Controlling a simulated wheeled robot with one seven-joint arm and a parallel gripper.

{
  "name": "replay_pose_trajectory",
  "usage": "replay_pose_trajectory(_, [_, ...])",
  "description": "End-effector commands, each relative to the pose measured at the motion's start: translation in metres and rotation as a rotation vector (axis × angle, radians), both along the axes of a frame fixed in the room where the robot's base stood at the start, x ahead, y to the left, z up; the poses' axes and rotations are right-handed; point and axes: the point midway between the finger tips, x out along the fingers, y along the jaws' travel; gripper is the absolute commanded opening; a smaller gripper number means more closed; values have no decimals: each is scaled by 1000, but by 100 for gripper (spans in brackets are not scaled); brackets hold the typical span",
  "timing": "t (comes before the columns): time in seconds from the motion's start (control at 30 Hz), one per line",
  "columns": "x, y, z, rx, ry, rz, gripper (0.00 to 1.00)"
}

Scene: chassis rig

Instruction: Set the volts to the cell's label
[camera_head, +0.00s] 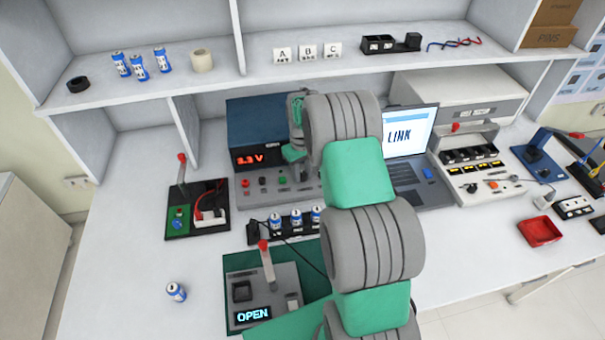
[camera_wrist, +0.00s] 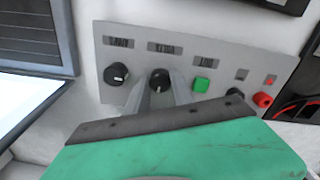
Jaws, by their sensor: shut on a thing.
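The power supply, a dark blue box (camera_head: 258,118) with a grey sloped front panel, stands at the back of the bench. Its red display (camera_head: 257,158) shows a volts reading, its first digit hard to read. In the wrist view its panel carries two black knobs, one free (camera_wrist: 117,74) and one between my fingers (camera_wrist: 160,80), plus a green button (camera_wrist: 201,85). My gripper (camera_wrist: 158,93) is shut on that second knob; its label is too blurred to read. Blue-and-white cells stand in a black rack (camera_head: 283,234); one loose cell (camera_head: 176,292) stands on the bench. Their labels are unreadable.
A tester (camera_head: 262,292) reading OPEN is in front, and a lever box (camera_head: 197,208) is at left. A laptop (camera_head: 408,150) reading LINK stands right of my arm. More cells (camera_head: 139,68) stand on the shelf above. The bench's left front is mostly clear.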

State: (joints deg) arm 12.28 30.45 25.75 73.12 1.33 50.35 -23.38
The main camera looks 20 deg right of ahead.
Motion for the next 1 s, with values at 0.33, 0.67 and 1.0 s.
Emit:
replay_pose_trajectory(0.33, [1, 0, -2, -1, -2, -275, 0])
replay_pose_trajectory(0.67, [1, 1, 0, -1, -3, -460, 0])
replay_pose_trajectory(1.0, [1, 1, 1, -1, -1, -516, 0])
